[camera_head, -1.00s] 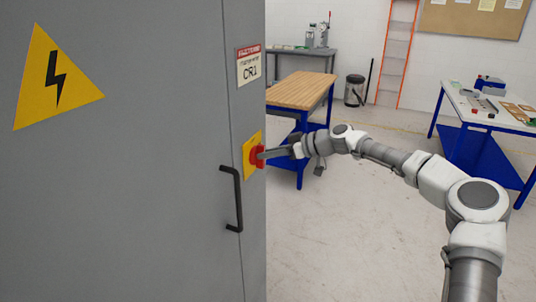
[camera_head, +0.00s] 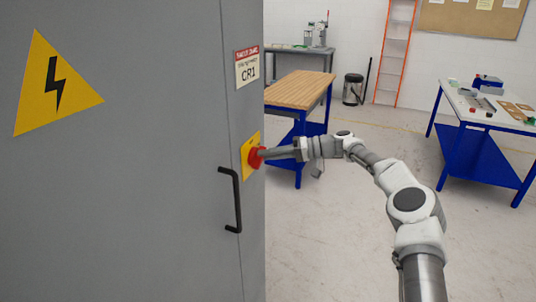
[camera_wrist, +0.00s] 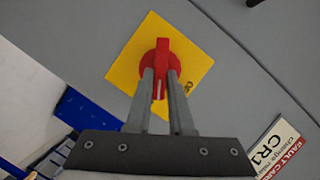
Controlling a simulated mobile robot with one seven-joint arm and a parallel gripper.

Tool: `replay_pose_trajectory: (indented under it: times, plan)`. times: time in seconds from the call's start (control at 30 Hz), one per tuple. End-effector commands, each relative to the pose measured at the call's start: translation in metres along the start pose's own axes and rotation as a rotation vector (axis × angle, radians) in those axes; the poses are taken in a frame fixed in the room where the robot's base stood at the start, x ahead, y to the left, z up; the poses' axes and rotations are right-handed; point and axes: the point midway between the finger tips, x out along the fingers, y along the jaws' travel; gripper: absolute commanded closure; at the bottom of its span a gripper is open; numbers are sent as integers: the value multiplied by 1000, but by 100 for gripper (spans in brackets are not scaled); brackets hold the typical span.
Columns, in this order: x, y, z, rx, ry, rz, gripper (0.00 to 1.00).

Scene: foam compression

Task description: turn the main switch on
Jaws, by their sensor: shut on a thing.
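The main switch is a red rotary knob (camera_head: 256,158) on a yellow plate (camera_head: 246,168), set on the grey cabinet's side panel. In the wrist view the red knob (camera_wrist: 158,62) shows in front of its yellow plate (camera_wrist: 192,62). My gripper (camera_head: 266,154) is at the knob, and in the wrist view its two fingers (camera_wrist: 160,82) are shut on the lower part of the knob's handle, one on each side. The handle lines up with the fingers there. The plate's lettering is too small to read.
The grey cabinet (camera_head: 130,200) fills the left side, with a black door handle (camera_head: 237,200) below the switch and a CR1 sign (camera_head: 247,66) above it. A wooden-topped table (camera_head: 300,90) stands behind my arm. Open floor (camera_head: 330,240) lies to the right.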

Motion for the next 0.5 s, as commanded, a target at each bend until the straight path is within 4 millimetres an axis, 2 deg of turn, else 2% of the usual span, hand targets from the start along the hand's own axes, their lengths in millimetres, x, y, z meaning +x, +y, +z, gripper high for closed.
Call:
replay_pose_trajectory:
  times: [0.5]
  plan:
    - [1, 8, 2, 391, 2, -164, 100]
